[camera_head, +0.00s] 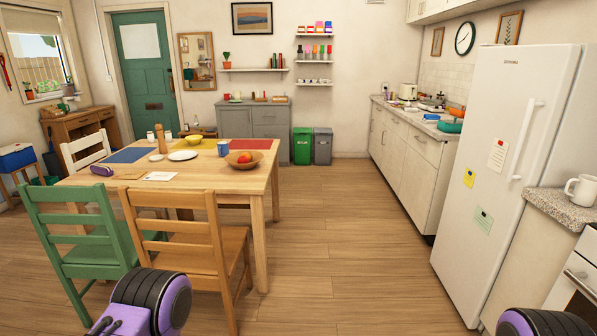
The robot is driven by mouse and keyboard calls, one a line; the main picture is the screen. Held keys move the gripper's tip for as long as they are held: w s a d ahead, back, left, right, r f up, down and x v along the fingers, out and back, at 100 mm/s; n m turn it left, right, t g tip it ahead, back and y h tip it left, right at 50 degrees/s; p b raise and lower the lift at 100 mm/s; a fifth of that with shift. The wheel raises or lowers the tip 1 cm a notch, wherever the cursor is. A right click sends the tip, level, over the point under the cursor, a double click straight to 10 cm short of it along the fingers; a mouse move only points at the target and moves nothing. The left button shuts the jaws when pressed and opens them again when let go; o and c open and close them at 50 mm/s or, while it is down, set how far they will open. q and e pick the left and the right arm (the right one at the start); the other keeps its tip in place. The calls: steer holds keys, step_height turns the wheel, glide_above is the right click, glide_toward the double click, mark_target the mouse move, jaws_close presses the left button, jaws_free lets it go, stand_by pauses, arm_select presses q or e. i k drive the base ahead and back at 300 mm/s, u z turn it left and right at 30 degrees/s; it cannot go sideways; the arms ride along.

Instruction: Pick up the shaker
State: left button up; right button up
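A tall brown wooden mill-like item (161,138) stands upright on the wooden dining table (215,188), toward its far left part. A smaller, paler shaker-like item (151,136) stands close to its left. They are too small to tell which one is the shaker. Black and purple parts of my arms show at the bottom left and bottom right edges. Neither gripper's fingertips are in view, and nothing of mine is near the table top items.
A wooden chair (192,250) and a green chair (75,240) block the table's near side. The table also holds a fruit bowl (244,163), a white plate (183,155) and a blue mug (222,149). The floor (345,235) between table and fridge (503,170) is clear.

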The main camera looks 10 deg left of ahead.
mark_target(150, 134)
steer(key=i, duration=7.9)
steer(key=u, duration=2.45)
steer(key=i, duration=2.9)
steer(key=u, duration=0.65)
steer(key=i, duration=0.7)
steer(key=u, duration=0.05)
